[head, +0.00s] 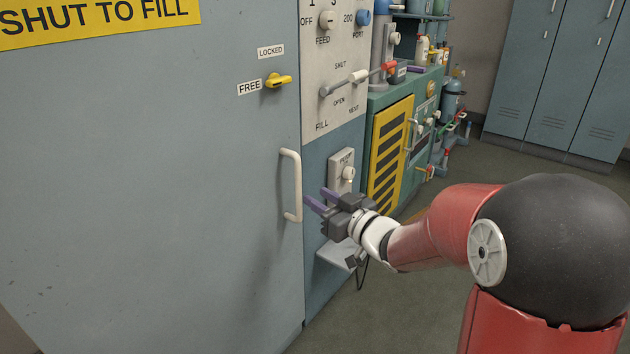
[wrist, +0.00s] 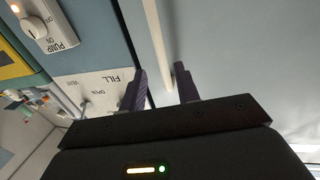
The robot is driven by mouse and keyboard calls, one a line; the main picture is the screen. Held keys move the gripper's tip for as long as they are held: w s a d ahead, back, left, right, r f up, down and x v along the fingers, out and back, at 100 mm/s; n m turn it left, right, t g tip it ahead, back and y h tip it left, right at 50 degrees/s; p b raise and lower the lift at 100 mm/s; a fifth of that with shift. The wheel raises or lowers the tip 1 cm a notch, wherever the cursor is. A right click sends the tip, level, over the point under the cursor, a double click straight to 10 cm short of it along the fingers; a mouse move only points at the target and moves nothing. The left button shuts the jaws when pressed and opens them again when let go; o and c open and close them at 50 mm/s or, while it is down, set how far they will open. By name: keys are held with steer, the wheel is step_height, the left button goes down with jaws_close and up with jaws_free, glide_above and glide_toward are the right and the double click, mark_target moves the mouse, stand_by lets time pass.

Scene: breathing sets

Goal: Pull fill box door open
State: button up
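The fill box door (head: 180,200) is a large grey-blue panel at the left of the head view, and it looks shut. Its cream upright handle (head: 297,187) is near its right edge. The yellow latch knob (head: 278,80) lies roughly level, beside the FREE label. My gripper (head: 316,198) is just right of the handle, its purple fingers pointing at the door. In the wrist view the fingers (wrist: 160,88) are apart and empty. The handle bar (wrist: 156,40) shows ahead, in line with the gap between them. I cannot tell whether its lower part is between the fingertips.
Right of the door is a control panel (head: 335,60) with knobs and a red-tipped lever (head: 388,67). Below it are a pump switch (head: 341,172) and a small shelf (head: 338,253). A green cabinet (head: 405,110) and lockers (head: 550,80) stand behind. Floor at lower middle is clear.

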mark_target(300, 187)
steer(key=x, duration=0.8)
steer(key=shift+s+a+p, duration=0.1)
steer(key=shift+s+p, duration=0.05)
steer(key=shift+p, duration=0.2)
jaws_close()
